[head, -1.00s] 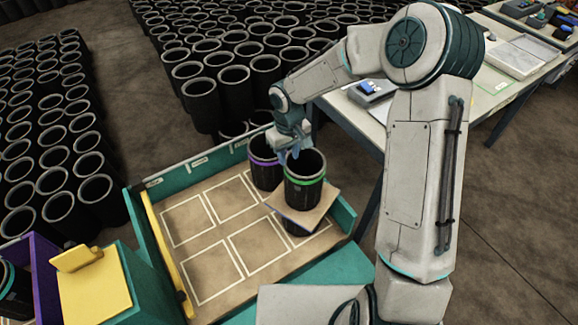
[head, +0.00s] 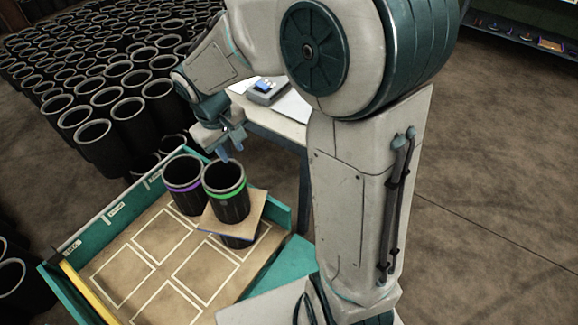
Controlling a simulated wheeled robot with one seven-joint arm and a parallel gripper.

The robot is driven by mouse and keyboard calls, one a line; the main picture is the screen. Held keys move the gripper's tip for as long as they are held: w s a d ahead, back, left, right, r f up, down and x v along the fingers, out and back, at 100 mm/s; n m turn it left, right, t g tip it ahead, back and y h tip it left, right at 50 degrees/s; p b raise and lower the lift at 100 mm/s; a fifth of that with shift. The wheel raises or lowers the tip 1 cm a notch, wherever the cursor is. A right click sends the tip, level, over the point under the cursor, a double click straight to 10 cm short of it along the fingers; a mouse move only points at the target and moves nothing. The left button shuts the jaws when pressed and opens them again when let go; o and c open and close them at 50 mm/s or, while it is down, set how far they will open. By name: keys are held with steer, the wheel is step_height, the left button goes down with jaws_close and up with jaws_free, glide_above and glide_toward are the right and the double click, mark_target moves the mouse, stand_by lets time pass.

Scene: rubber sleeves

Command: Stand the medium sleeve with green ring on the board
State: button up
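The sleeve with the green ring (head: 229,207) is black and stands upright on the small tan board (head: 254,207). The board is raised, with a dark sleeve (head: 238,242) showing beneath it, mostly hidden. A sleeve with a purple ring (head: 187,196) stands just left of the green-ringed one, and I cannot tell whether they touch. My gripper (head: 232,149) is above and behind the green-ringed sleeve's rim, apart from it. Its blue fingers look spread and hold nothing.
The teal-walled tray (head: 62,285) has white-outlined squares, and the front ones are bare. Many black sleeves (head: 140,115) stand in rows behind it. A table (head: 275,122) with a blue-topped device (head: 268,88) is behind my arm.

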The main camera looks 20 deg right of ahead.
steer(key=s+d+r+m+t, duration=0.1)
steer(key=s+d+r+m, duration=0.1)
steer(key=s, duration=0.6)
steer(key=s+d+r+m+t+y, duration=0.1)
steer(key=s+d+r+m, duration=0.1)
steer(key=s+d+r, duration=0.3)
steer(key=s+d, duration=0.1)
steer(key=s, duration=0.2)
steer(key=shift+s+d+m+t, duration=0.2)
steer(key=shift+m+t, duration=0.1)
steer(key=shift+m, duration=0.1)
